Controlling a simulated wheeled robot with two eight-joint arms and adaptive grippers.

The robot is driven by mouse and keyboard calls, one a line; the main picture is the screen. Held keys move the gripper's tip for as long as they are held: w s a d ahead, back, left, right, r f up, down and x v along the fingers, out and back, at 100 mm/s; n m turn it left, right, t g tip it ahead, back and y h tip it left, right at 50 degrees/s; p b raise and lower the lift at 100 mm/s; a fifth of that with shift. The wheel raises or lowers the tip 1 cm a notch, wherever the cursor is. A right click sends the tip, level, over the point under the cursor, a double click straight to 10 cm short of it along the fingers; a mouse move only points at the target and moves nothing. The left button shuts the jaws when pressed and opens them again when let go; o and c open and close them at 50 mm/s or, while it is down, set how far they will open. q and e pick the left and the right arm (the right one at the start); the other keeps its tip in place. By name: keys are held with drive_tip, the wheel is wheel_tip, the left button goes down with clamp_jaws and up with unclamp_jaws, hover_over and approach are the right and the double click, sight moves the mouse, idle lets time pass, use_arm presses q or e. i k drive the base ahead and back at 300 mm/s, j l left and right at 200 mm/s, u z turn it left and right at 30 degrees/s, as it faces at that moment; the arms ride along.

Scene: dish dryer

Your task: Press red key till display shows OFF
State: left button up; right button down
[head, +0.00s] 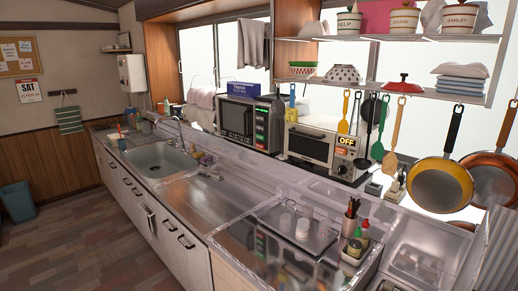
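A white dish dryer (310,146) with a dark front window stands on the back counter, right of the middle. Its yellow display (347,141) at the upper right of its front reads OFF. Small controls sit below the display, with a round knob (341,169) near the bottom. They are too small to tell for sure which one is the red key. Neither of my grippers is in view.
A black microwave (237,120) with lit keys stands left of the dryer. Utensils, including a green spatula (390,162), hang at its right, with pans (440,185) further right. A steel counter (195,200) with a sink (160,158) lies in front.

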sight(261, 146)
drive_tip(key=i+j, duration=0.3)
drive_tip(key=i+j+z, duration=0.1)
drive_tip(key=i+j, duration=0.2)
drive_tip(key=j, duration=0.15)
drive_tip(key=i+j, duration=0.25)
drive_tip(key=j, duration=0.15)
drive_tip(key=i+j+z, duration=0.1)
drive_tip(key=i+j, duration=0.2)
drive_tip(key=i+j+z, duration=0.1)
drive_tip(key=i+j, duration=0.15)
drive_tip(key=j, duration=0.25)
drive_tip(key=i+j, duration=0.25)
drive_tip(key=j, duration=0.2)
drive_tip(key=i+j+z, duration=0.1)
drive_tip(key=i+j, duration=0.15)
drive_tip(key=j, duration=0.2)
drive_tip(key=i+j, duration=0.25)
drive_tip(key=j, duration=0.2)
